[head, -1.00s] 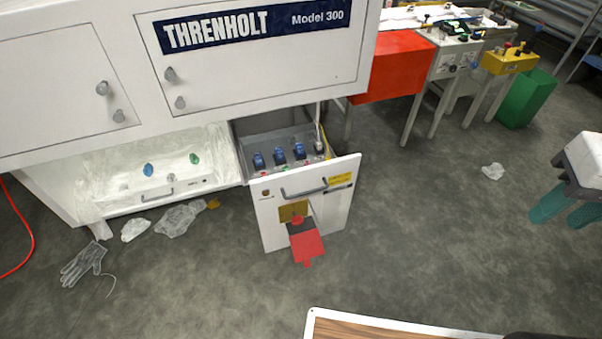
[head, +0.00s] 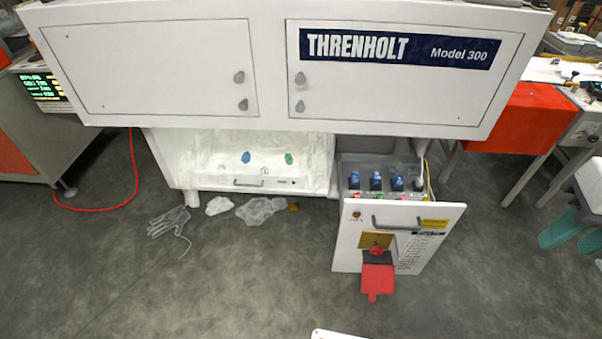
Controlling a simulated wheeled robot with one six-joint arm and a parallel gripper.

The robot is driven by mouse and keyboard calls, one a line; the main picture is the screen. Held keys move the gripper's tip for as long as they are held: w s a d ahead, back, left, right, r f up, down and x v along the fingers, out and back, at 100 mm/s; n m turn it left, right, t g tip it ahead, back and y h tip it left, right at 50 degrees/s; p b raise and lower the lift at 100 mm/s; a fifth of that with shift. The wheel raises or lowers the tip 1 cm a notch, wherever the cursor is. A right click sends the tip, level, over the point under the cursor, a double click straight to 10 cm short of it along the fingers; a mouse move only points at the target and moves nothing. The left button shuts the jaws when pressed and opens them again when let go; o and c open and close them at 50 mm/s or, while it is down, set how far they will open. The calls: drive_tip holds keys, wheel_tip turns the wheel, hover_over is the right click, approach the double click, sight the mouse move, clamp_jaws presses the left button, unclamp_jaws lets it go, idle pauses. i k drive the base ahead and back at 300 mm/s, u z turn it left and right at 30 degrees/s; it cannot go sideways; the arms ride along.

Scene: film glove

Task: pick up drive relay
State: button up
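Three blue blocks stand in a row inside the open drawer (head: 350,240) at the lower right of the white machine in the head view: a left one (head: 353,180), a middle one (head: 376,181) and a right one (head: 397,183). They look like relays, but I cannot tell which is the drive relay. Small red, pink and green parts show in front of them, partly hidden by the drawer front. A red lever or tag (head: 377,279) hangs on the drawer front. My gripper is not in view.
The white machine (head: 165,75) overhangs the drawer. A white bay (head: 215,150) left of it holds a blue piece (head: 246,157) and a green piece (head: 289,158). A clear glove (head: 168,221) and crumpled film (head: 262,210) lie on the floor. A red cable (head: 100,209) runs at left.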

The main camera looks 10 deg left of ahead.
sight(355, 178)
drive_tip(key=u, duration=0.5)
drive_tip(key=i, duration=1.4)
drive_tip(key=z, duration=0.2)
